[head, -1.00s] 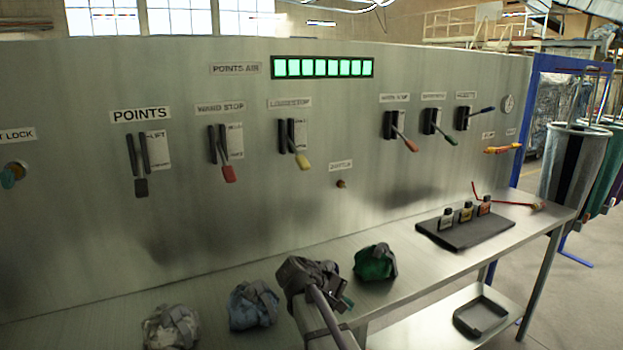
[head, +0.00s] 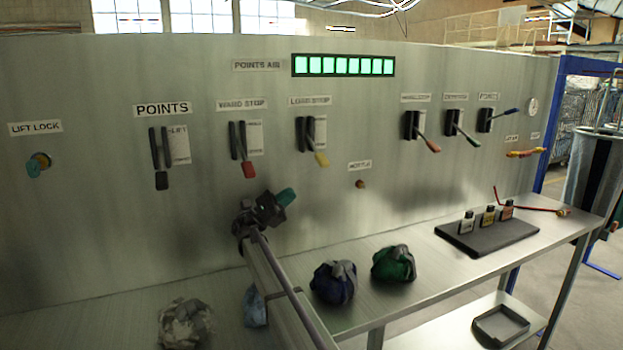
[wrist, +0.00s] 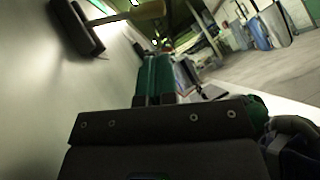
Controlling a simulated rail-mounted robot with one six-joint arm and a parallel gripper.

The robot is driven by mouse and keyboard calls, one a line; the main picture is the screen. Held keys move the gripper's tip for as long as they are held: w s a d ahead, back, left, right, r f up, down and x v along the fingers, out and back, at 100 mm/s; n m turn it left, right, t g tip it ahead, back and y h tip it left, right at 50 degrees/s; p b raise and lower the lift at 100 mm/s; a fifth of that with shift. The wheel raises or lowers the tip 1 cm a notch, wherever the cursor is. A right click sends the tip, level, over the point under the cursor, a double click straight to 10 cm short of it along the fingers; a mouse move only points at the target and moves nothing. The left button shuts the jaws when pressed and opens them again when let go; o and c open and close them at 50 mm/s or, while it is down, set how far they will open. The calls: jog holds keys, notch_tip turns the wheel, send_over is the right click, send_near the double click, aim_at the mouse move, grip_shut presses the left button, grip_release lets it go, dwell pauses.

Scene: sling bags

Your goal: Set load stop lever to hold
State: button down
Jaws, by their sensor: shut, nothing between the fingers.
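The load stop lever (head: 321,159) has a yellow handle that slants down to the right from its black bracket (head: 305,135). A white plate stands beside the bracket, its lettering too small to read. My gripper (head: 288,196) is in front of the panel, below and left of the yellow handle and apart from it in the picture. Its green fingers (wrist: 158,78) are together and empty in the wrist view. A yellowish handle (wrist: 137,14) on a dark bracket (wrist: 78,27) shows at the top left there, probably the load stop lever.
The red-handled ward stop lever (head: 249,170) and black points lever (head: 161,180) are to the left. A navy bag (head: 333,284), a green bag (head: 394,264), a camouflage bag (head: 186,324) and a partly hidden blue bag (head: 255,308) lie on the bench.

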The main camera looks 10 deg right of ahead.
aim_at(324, 167)
jog(key=p+x, duration=0.6)
jog(key=x, duration=0.4)
jog(key=shift+s+d+r+n, duration=0.1)
jog(key=shift+s+n, duration=0.05)
jog(key=shift+n, duration=0.15)
